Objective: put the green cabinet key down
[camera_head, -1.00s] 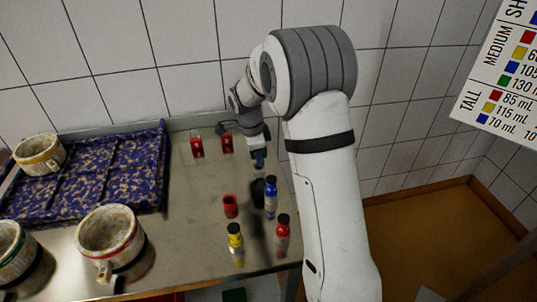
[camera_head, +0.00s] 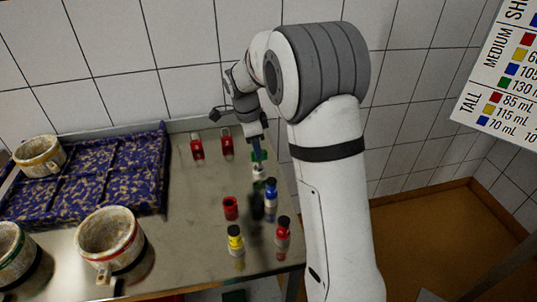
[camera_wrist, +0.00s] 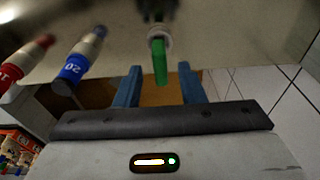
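The green key (camera_head: 260,156) shows in the head view as a small green piece at my gripper's tips, with a whitish part just under it. In the wrist view the green piece (camera_wrist: 160,64) is narrow and has a whitish ring at its far end. My gripper (camera_wrist: 158,86) has two blue fingers set apart, one on each side of the green piece, with a visible gap on both sides. In the head view my gripper (camera_head: 257,146) points down over the right part of the metal table (camera_head: 195,225). What the whitish part rests on is unclear.
A mottled blue tray (camera_head: 148,185) and several moulds (camera_head: 106,236) fill the left.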

